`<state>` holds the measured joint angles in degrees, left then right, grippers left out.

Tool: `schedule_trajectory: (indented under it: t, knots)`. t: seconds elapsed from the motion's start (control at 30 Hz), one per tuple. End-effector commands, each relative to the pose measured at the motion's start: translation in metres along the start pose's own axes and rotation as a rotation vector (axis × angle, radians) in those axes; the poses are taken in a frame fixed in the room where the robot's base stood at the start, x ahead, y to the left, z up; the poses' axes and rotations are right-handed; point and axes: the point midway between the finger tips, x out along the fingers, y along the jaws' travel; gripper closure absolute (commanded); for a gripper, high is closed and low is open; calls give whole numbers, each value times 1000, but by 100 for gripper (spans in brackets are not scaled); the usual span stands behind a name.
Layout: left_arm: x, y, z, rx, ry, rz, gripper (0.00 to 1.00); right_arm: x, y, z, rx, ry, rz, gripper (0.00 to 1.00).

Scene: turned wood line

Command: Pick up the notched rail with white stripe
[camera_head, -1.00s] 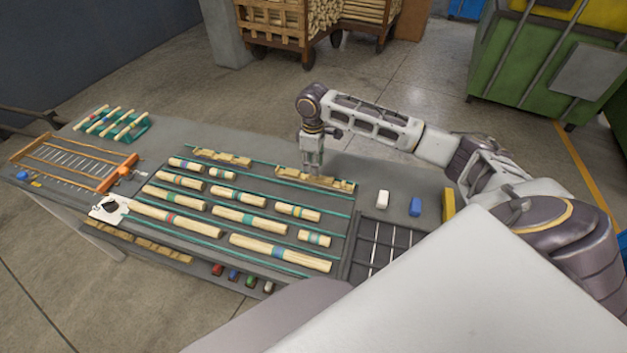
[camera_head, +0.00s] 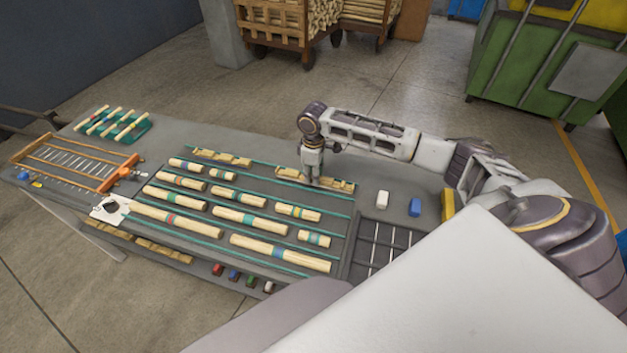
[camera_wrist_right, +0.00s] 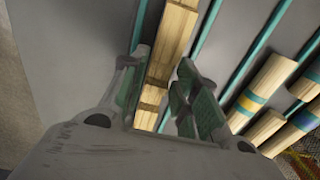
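A notched wooden rail (camera_head: 338,184) lies along the back right edge of the slatted rack; a second notched rail (camera_head: 222,158) lies further left in the same row. I cannot make out a white stripe on either. My right gripper (camera_head: 314,182) points down at the right-hand rail. In the right wrist view its fingers (camera_wrist_right: 163,82) stand on both sides of the rail (camera_wrist_right: 172,35), open, with a gap visible on the right side. My left gripper is not in view.
Several striped turned pieces (camera_head: 262,246) lie in rows on the rack in front. An orange frame (camera_head: 62,160) stands at the left.

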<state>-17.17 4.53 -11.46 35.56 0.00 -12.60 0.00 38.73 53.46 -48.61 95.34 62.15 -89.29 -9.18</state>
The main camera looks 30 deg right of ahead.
Motion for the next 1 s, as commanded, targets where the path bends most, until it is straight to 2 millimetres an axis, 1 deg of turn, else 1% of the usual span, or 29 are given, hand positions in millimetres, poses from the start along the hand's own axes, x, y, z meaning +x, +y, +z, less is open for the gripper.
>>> schedule_trajectory:
  t: [0.1, 0.2, 0.67, 0.77, 0.9, 1.0]
  knots:
    - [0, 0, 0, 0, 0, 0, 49, 10, 0, 0, -1, 0, 0, 70]
    - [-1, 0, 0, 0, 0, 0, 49, 15, 0, 0, -1, 1, 1, 70]
    - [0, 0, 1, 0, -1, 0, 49, 16, 0, 0, -1, 0, 2, 70]
    - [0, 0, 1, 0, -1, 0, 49, 16, 0, 0, -1, 0, 2, 81]
    - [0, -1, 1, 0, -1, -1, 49, 15, 0, 0, 0, 0, 2, 99]
    - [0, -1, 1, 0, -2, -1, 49, 15, 0, 0, 0, 1, 2, 100]
